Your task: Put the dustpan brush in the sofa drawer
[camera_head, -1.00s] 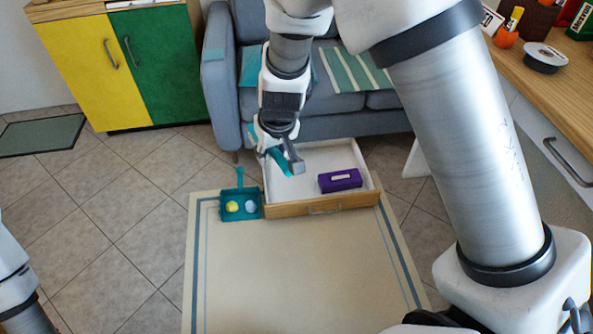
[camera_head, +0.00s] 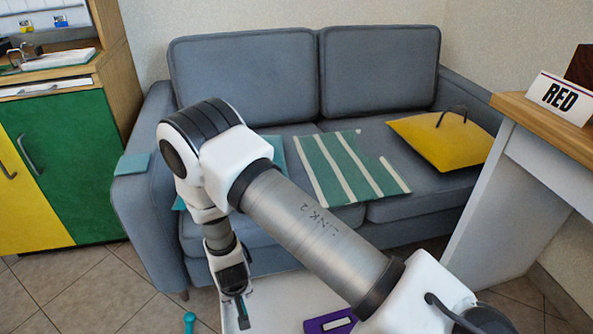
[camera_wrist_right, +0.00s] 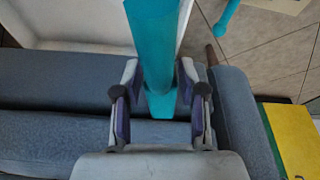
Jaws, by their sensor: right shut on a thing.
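The dustpan brush (camera_wrist_right: 155,45) is teal and long, and lies between the fingers of my right gripper (camera_wrist_right: 157,98) in the right wrist view. The gripper is shut on it. In the head view, my right gripper (camera_head: 238,312) points down at the left part of the open sofa drawer (camera_head: 285,300). A small teal piece of the brush shows there. I cannot tell whether the brush touches the drawer floor. The drawer's white interior also shows in the wrist view (camera_wrist_right: 75,22). Its front is cut off in the head view. My left gripper is out of view.
A purple box (camera_head: 328,322) lies in the drawer at right. A teal handle (camera_head: 189,322) stands on the floor left of the drawer. The grey sofa (camera_head: 250,85) rises behind, with a striped cloth (camera_head: 345,168) and yellow cushion (camera_head: 440,137). A desk (camera_head: 540,115) stands at right.

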